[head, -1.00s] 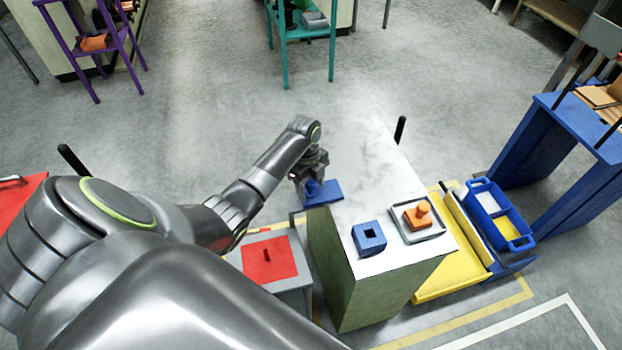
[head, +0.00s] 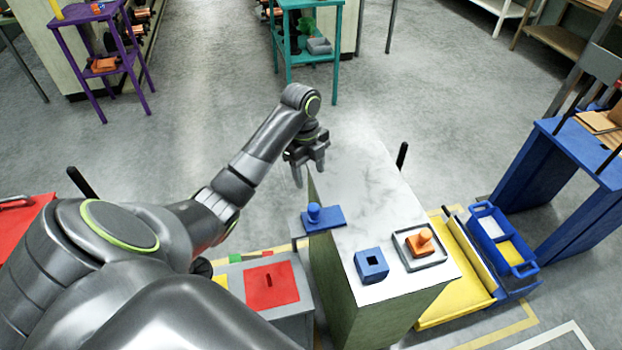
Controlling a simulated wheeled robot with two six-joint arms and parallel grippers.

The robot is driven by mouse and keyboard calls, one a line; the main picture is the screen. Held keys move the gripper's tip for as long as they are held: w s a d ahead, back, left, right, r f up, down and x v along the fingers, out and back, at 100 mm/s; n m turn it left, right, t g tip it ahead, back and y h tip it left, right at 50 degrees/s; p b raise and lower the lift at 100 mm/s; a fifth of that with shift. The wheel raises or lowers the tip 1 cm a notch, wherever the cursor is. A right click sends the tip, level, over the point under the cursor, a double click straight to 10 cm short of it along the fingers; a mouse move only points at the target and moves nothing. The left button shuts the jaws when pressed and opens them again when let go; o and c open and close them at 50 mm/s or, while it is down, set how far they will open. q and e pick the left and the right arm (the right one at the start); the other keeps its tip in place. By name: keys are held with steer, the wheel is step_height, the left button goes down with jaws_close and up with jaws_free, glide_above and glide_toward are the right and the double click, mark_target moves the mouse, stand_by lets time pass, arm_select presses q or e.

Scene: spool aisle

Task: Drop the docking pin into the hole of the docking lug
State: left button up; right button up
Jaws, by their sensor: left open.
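A blue block with a square hole in its top, apparently the docking lug (head: 371,265), sits on the white-topped counter near its front edge. An orange piece with a round knob, apparently the docking pin (head: 420,243), stands in a shallow grey tray to the right of the block. A blue plate with a knob (head: 325,219) lies at the counter's left edge, partly jutting over it. My left gripper (head: 309,171) is open and empty above the counter's far left side, beyond the blue plate and apart from it. My right gripper is not in view.
The white counter top (head: 365,190) is clear behind the block and tray. A grey box with a red panel (head: 271,286) stands left of the counter. A yellow platform and a blue tote (head: 501,240) are on the right. Teal and purple stands are further back.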

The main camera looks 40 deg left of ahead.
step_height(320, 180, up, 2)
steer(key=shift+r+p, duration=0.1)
steer(key=shift+p, duration=0.6)
